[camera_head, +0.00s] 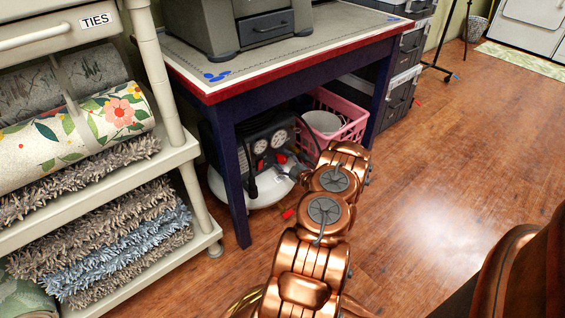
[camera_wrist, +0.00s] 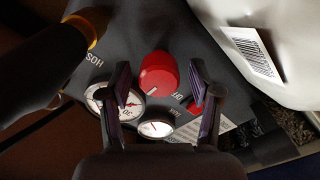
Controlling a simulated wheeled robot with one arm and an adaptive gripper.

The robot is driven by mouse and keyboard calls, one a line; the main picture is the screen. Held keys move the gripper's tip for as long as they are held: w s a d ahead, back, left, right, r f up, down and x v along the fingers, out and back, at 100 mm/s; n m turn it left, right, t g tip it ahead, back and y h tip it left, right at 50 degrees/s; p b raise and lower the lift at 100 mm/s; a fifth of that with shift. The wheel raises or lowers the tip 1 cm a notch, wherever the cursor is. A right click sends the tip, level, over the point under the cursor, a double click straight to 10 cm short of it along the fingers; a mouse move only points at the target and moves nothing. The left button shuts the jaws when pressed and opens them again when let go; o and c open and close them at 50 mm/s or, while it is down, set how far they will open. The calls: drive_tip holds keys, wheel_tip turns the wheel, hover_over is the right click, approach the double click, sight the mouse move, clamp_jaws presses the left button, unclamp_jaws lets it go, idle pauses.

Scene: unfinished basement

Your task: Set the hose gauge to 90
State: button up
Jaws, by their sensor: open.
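The compressor (camera_head: 262,150) stands under the table with two round white gauges on its dark panel. In the wrist view, the larger gauge (camera_wrist: 97,98) sits near letters "HOS" and is partly covered by my left finger; its reading is unclear. A smaller gauge (camera_wrist: 155,128) is beside it. A red knob (camera_wrist: 158,70) stands up from the panel. My gripper (camera_wrist: 159,78) is open, with its fingers on either side of the knob in the picture and gaps on both sides. Contact cannot be seen. In the head view, my gripper (camera_head: 288,173) reaches the compressor's front.
The table (camera_head: 300,68) with dark blue legs stands over the compressor. A pink basket (camera_head: 350,117) is at its right. A shelf (camera_head: 178,155) with rolled rugs is on the left. In the wrist view, a red part (camera_wrist: 197,106) shows by the right finger.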

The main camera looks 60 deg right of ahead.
drive_tip(key=shift+w, duration=0.15)
drive_tip(key=c, duration=1.1)
drive_tip(key=shift+c, duration=0.2)
drive_tip(key=shift+r, duration=0.1)
